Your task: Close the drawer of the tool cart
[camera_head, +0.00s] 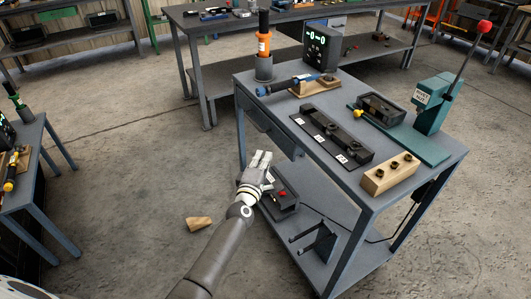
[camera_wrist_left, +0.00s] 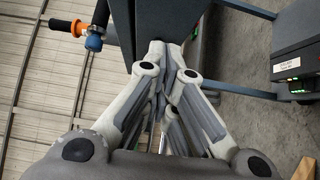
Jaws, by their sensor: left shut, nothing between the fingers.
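The grey tool cart (camera_head: 345,190) stands right of centre in the head view. Its drawer (camera_head: 268,127) is under the top on the side facing my left arm. It seems to stick out a little, but I cannot tell how far. My left gripper (camera_head: 261,160) is shut and empty, in front of that side and below the drawer in the picture. In the left wrist view the closed fingers (camera_wrist_left: 160,75) point at a dark grey panel (camera_wrist_left: 165,22), close to it; contact cannot be told. My right gripper is not in view.
The cart top holds an orange driver (camera_head: 264,45), a black fixture (camera_head: 332,137), a wooden block (camera_head: 390,174) and a green press (camera_head: 432,104). A black box (camera_head: 283,203) sits on the lower shelf. A wood piece (camera_head: 199,223) lies on the otherwise open floor at left.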

